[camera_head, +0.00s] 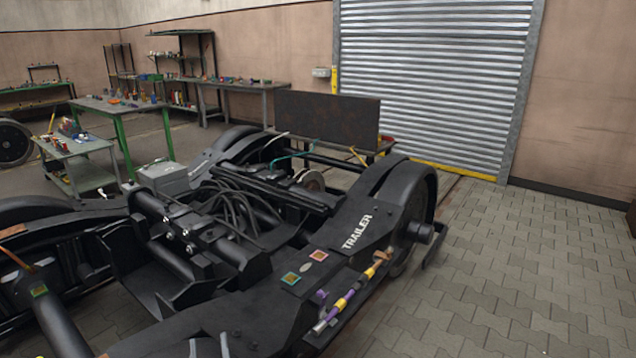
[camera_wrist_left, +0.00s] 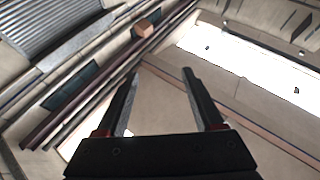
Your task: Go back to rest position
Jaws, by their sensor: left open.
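My left gripper (camera_head: 209,343) shows only as two pale fingertips at the bottom edge of the head view, in front of the dark bogie frame (camera_head: 250,318). In the left wrist view the left gripper (camera_wrist_left: 160,76) is open, with its two dark fingers spread and nothing between them. Behind the fingers that view shows a tilted scene with beams, bright panels and a slatted grey surface. My right gripper is not in view.
The black tram bogie marked TRAILER (camera_head: 357,231) fills the middle. A yellow and purple tool (camera_head: 341,303) lies along its near right side. Workbenches (camera_head: 120,106) stand at the back left, a grey shutter (camera_head: 435,80) at the back. Paved floor (camera_head: 530,265) is clear at right.

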